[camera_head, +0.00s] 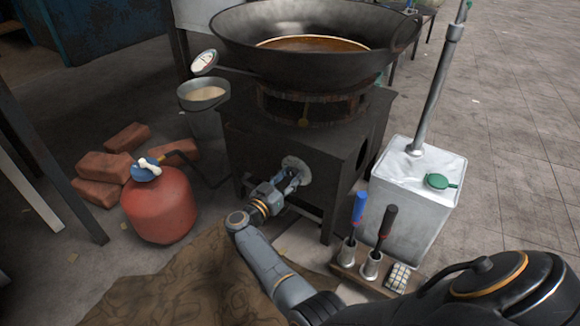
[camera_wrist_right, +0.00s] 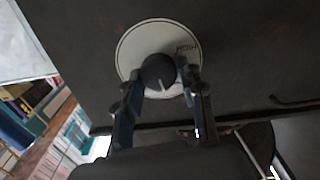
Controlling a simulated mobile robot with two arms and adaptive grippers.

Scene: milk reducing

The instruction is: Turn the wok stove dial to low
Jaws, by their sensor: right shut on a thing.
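The wok stove (camera_head: 275,140) is a dark metal box with a large black wok (camera_head: 312,62) on top. On its front is a pale round dial plate (camera_head: 297,163), partly covered by my right gripper (camera_head: 290,180). In the right wrist view the dark knob (camera_wrist_right: 158,70) sits at the middle of the white dial plate (camera_wrist_right: 130,48). Lettering that looks like "HIGH" is at the plate's right, and a pale mark on the knob points down in the picture. My right gripper (camera_wrist_right: 160,84) is shut on the knob, one finger on each side. My left gripper is not in view.
A red gas bottle (camera_head: 160,208) with a blue top and several bricks (camera_head: 103,165) are left of the stove. A metal can (camera_head: 415,190) stands at right, with tool handles (camera_head: 387,223) in a holder before it. A brown cloth (camera_head: 185,285) lies in front.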

